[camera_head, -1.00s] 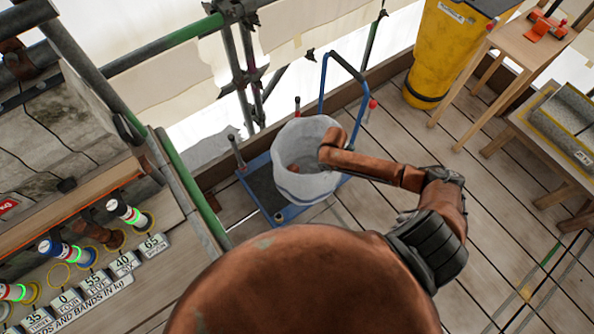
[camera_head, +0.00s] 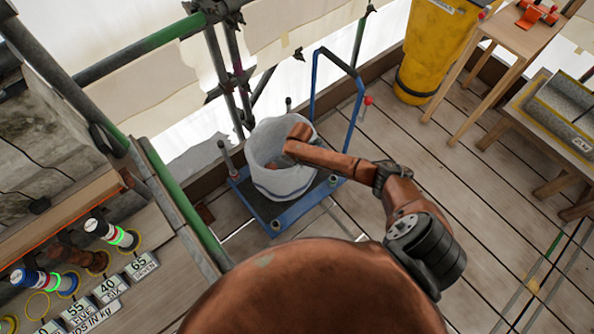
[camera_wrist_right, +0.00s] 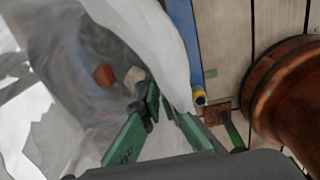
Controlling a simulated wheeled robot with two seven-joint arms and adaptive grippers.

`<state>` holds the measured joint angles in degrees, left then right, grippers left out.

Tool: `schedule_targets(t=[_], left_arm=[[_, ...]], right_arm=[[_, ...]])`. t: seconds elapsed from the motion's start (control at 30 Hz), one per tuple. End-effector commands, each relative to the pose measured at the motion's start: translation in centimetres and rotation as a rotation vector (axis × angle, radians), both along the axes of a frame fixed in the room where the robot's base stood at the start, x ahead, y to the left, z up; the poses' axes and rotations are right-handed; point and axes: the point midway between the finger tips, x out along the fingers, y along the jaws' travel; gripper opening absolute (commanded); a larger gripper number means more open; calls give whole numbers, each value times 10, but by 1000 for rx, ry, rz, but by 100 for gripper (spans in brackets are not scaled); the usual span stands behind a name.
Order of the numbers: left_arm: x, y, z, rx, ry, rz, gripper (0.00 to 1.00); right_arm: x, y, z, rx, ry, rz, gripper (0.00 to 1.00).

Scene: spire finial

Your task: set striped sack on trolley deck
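The striped sack (camera_head: 283,178) is pale grey-white with a faint darker band and an open top. In the head view it is over the trolley deck (camera_head: 262,207), inside the blue trolley frame; whether its base touches the deck is hidden. My right gripper (camera_head: 294,140) is at the sack's mouth. In the right wrist view its green fingers (camera_wrist_right: 160,98) nearly meet at the sack's pale rim (camera_wrist_right: 165,50) and appear shut on it. Reddish and pale lumps (camera_wrist_right: 105,75) lie inside the sack. My left gripper is out of view.
The trolley's blue handle (camera_head: 313,85) rises behind the sack, and a short post (camera_head: 227,157) stands at its left. Scaffold poles (camera_head: 180,192) run at the left. A yellow bin (camera_head: 432,50) and wooden stand (camera_head: 500,35) are at the upper right.

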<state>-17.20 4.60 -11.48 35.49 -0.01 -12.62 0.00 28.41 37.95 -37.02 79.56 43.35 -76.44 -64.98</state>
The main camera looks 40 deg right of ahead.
Motion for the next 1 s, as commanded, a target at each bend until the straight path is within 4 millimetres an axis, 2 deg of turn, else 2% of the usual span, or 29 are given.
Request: schedule_targets(t=[0.03,0.23,0.63,0.7,0.9,1.0], left_arm=[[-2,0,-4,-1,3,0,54],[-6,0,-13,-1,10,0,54],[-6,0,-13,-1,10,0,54],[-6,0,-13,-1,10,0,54],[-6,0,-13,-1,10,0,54],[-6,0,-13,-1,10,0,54]], right_arm=[[5,2,-5,1,-4,1,0],[3,2,-31,2,-3,0,0],[4,1,-34,1,-5,0,0],[2,1,-34,1,0,0,8],[2,1,-34,1,0,0,21],[2,1,-34,1,0,0,22]])
